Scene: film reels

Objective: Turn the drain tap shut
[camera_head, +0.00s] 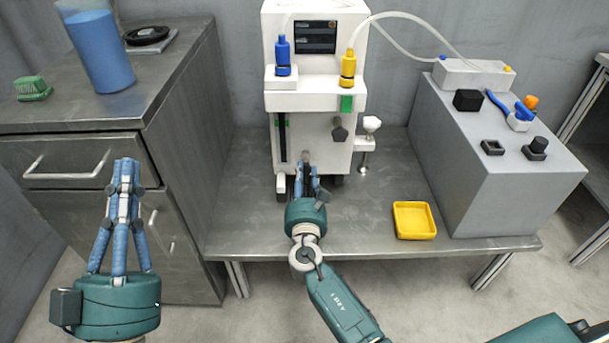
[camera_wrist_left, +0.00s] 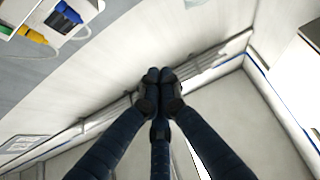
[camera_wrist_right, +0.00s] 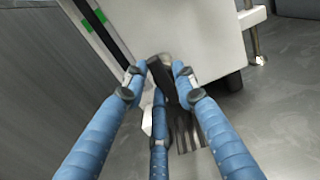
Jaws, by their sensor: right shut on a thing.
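The white machine (camera_head: 315,95) stands at the back of the steel bench. A small grey drain tap (camera_head: 306,156) shows low on its front, just beyond my right fingers. In the right wrist view the dark tap handle (camera_wrist_right: 163,73) sits between the fingertips. My right gripper (camera_head: 308,178) is shut on it; it also shows in the right wrist view (camera_wrist_right: 160,72). The fingers partly hide the tap, so its exact angle cannot be told. My left gripper (camera_head: 126,166) is shut and empty, off to the left in front of the drawer cabinet; its fingertips meet in the left wrist view (camera_wrist_left: 160,75).
A yellow tray (camera_head: 414,221) lies on the bench to the right. A dark knob (camera_head: 340,131) is on the machine's front. A grey box (camera_head: 490,180) with controls stands at right. A blue cup (camera_head: 98,50) and green brush (camera_head: 32,88) are on the left cabinet.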

